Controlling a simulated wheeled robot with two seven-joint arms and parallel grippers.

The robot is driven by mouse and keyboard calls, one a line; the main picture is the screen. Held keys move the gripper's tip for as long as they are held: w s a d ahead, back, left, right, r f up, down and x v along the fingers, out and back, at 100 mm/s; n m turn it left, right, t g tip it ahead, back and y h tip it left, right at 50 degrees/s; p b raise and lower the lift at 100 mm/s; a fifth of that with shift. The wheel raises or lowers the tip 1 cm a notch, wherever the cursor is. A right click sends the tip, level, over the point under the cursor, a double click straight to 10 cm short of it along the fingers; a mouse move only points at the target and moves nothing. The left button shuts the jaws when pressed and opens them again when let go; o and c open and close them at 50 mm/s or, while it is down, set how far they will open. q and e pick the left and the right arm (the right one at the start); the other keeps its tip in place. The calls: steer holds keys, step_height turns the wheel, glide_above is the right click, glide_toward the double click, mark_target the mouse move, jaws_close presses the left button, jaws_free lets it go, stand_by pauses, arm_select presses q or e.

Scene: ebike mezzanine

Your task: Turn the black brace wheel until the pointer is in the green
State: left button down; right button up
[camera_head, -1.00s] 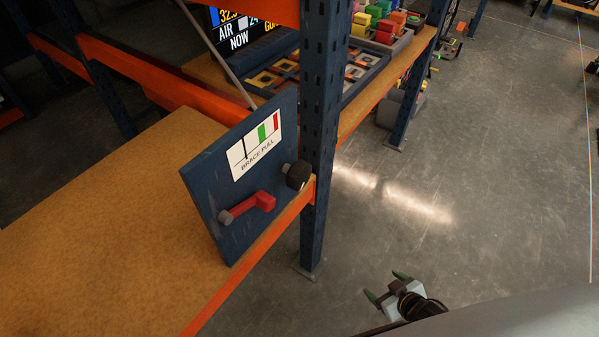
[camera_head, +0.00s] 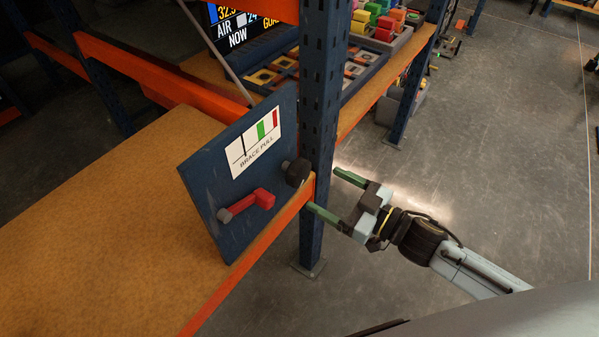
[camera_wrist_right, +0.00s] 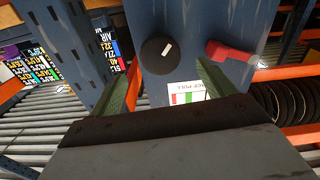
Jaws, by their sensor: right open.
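The black brace wheel (camera_head: 296,172) sticks out from the right edge of an upright blue panel (camera_head: 207,192). In the right wrist view the wheel (camera_wrist_right: 156,57) carries a white mark. The gauge card (camera_head: 238,160), lettered BRACE PULL, has white, green and red bands; its thin black pointer (camera_head: 244,148) stands in the white, left of the green. A red-handled lever (camera_head: 252,203) sits below. My right gripper (camera_head: 325,190) is open and empty, its green fingers pointing at the wheel from the right, apart from it. The wheel appears between the fingers in the wrist view. My left gripper is out of view.
An orange beam (camera_head: 262,240) runs below the panel along the wooden shelf (camera_head: 90,210).

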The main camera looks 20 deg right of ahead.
mark_target(305, 177)
steer(key=x, duration=0.8)
steer(key=shift+w+a, duration=0.15)
steer(key=shift+w, duration=0.05)
steer(key=shift+c, duration=0.3)
steer(key=c, duration=0.9)
steer(key=shift+n, duration=0.3)
